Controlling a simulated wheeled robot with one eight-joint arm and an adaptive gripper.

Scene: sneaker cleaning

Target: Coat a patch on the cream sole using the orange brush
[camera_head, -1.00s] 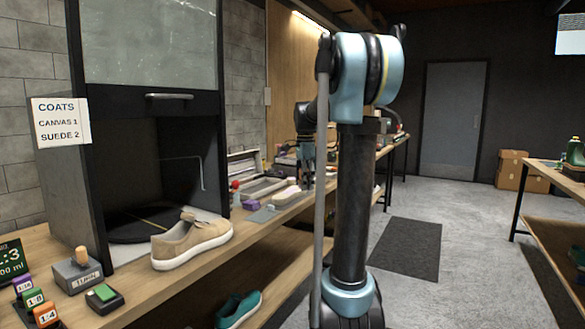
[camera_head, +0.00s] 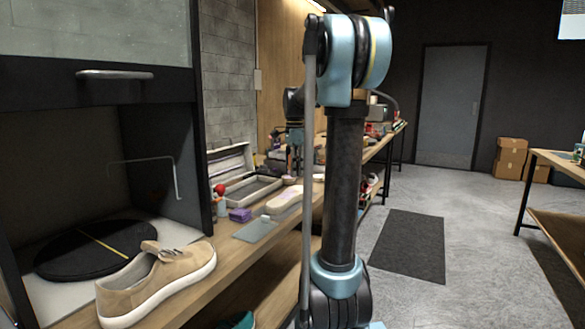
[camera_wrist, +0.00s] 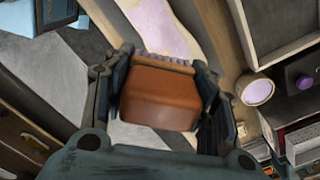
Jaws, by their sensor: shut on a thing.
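My gripper (camera_wrist: 160,100) is shut on the orange brush (camera_wrist: 158,100), a brown-orange block with a row of pale purple bristles along its far edge in the wrist view. In the head view my gripper (camera_head: 294,160) hangs over the far part of the bench, too small to show the brush clearly. A pale sole-shaped piece (camera_head: 284,201) lies on the bench nearer than my gripper. A pale speckled surface (camera_wrist: 165,25) shows beyond the bristles in the wrist view; I cannot tell if they touch. A tan sneaker (camera_head: 150,280) with a cream sole edge stands at the front.
A grey tray (camera_head: 252,190), a purple block (camera_head: 239,215), a grey flat pad (camera_head: 255,231) and a red-topped bottle (camera_head: 220,196) sit on the bench. A booth with a black turntable (camera_head: 75,262) stands left.

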